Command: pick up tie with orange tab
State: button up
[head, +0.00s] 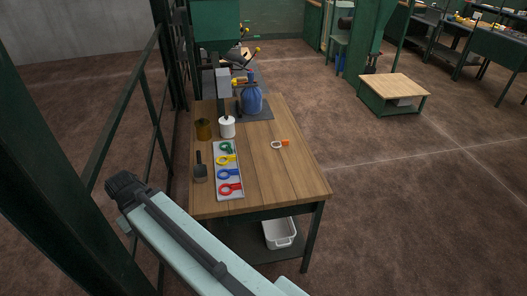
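The tie with orange tab (279,144) lies on the wooden bench top, right of the grey tray. It is a small whitish loop with an orange tab on its right end. One of my pale arm links crosses the bottom of the head view, left of and in front of the bench. No fingers show on it, so my gripper is not visible. Nothing touches the tie or covers it.
Dark railing posts rise at left. The bench's right side is clear.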

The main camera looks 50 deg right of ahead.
aim_at(283, 143)
jog(key=z, duration=2.95)
jog(key=k, duration=0.85)
jog(key=u, duration=1.05)
jog(key=i, duration=1)
jog(key=z, duration=0.05)
